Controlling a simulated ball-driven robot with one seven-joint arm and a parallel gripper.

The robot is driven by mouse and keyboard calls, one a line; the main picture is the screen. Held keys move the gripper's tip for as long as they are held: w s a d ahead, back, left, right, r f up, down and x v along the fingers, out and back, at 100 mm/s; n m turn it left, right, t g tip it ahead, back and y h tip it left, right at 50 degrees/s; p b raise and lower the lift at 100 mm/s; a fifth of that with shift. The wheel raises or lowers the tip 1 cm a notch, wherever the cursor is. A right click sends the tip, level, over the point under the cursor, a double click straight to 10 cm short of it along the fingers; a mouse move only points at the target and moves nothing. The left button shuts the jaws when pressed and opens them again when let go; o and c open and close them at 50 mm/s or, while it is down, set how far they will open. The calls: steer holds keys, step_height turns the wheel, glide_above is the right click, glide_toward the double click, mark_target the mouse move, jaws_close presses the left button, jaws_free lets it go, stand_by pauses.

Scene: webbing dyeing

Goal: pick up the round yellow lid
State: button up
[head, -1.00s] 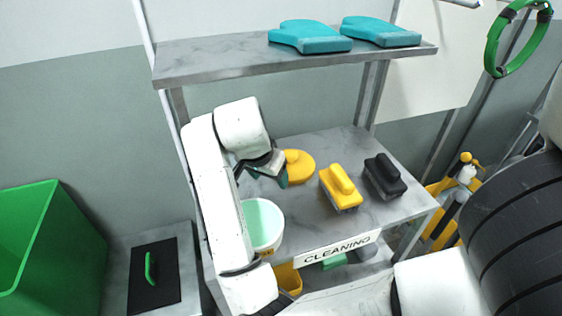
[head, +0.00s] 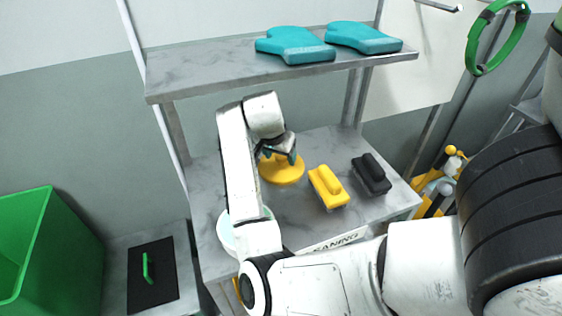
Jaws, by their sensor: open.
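The round yellow lid (head: 284,174) lies flat on the marbled grey middle shelf, at the left of a yellow brush. My gripper (head: 279,157) is open and sits over the lid's far side, around or just above its raised middle. The fingers and my wrist hide that part of the lid, so I cannot tell whether they touch it.
The yellow brush (head: 328,187) and a black brush (head: 371,174) stand to the right on the shelf (head: 290,212). A white tub (head: 226,232) is partly behind my arm. The upper shelf (head: 205,75) with teal gloves (head: 295,45) overhangs behind.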

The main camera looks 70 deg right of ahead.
steer(key=shift+d+f, duration=0.25)
steer(key=shift+f, duration=0.25)
steer(key=shift+c, duration=0.5)
steer(key=c, duration=1)
steer(key=shift+r+p, duration=0.3)
steer(key=shift+r, duration=0.05)
